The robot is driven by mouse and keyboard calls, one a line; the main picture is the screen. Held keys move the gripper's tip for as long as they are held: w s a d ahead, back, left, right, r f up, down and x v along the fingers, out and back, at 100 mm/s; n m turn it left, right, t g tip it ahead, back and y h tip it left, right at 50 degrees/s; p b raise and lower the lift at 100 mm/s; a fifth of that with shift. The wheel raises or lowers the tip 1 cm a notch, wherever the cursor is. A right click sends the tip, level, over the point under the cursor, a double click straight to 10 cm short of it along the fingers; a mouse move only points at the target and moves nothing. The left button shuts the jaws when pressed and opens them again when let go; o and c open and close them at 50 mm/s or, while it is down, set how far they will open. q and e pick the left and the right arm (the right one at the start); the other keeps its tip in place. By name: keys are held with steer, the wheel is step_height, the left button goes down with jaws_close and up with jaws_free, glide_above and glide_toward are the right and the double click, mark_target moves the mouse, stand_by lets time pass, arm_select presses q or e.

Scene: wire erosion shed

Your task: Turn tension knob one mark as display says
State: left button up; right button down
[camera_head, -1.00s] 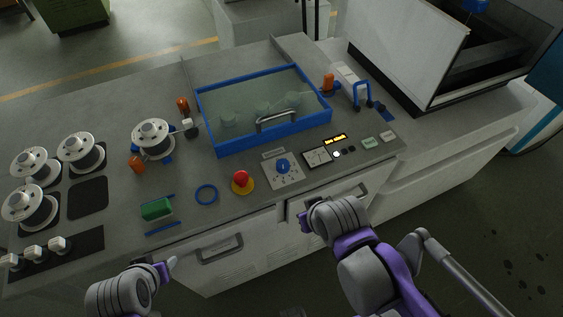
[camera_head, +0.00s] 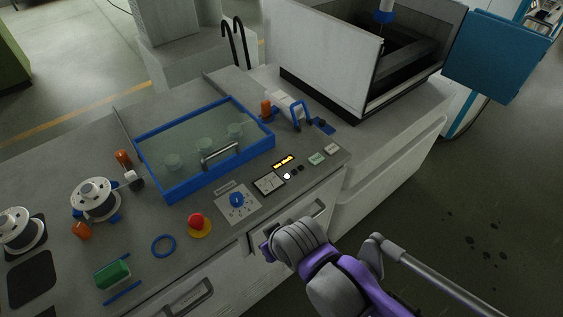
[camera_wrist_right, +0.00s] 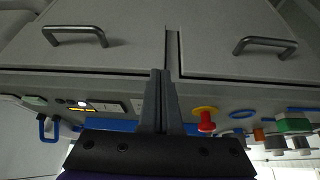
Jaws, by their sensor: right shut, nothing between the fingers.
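The blue tension knob (camera_head: 237,199) sits on a pale marked plate (camera_head: 246,210) on the grey bench top. The small display (camera_head: 284,161) glows amber behind and right of it; its text is too small to read. It also shows in the right wrist view (camera_wrist_right: 82,108). My right gripper (camera_head: 266,248) is in front of the bench's front edge, apart from the knob. In the right wrist view its fingers (camera_wrist_right: 161,74) are shut and empty, and the knob is not visible there. My left gripper is out of view.
A red button (camera_head: 196,221) on a yellow base stands left of the knob. A gauge panel (camera_head: 268,183) lies right of it. A blue-framed glass cover (camera_head: 163,199) with a handle is behind. Drawer handles (camera_wrist_right: 75,36) stick out from the bench front.

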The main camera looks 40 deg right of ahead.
mark_target(236, 197)
stand_by(0.3)
steer(key=c, duration=1.2)
jaws_free()
steer(key=shift+w+r, duration=0.15)
steer(key=shift+r, duration=0.1)
steer(key=shift+c, duration=0.2)
steer(key=o, duration=0.7)
steer(key=shift+n+g, duration=0.9)
steer(key=w+r, duration=0.5)
steer(key=shift+w+r+p, duration=0.2)
steer(key=shift+p, duration=0.15)
steer(key=shift+o, duration=0.9)
steer(key=w+r+n+g+p, duration=0.1)
steer(key=w+r+n+g, duration=0.2)
steer(key=w+r, duration=0.3)
steer(key=w, duration=0.4)
steer(key=shift+w+n+g, duration=0.2)
steer(key=shift+n+g, duration=0.1)
steer(key=shift+g, duration=0.1)
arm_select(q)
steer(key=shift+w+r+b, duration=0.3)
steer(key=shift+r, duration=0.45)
arm_select(e)
step_height(236, 197, down, 11)
steer(key=shift+r, duration=0.15)
jaws_close()
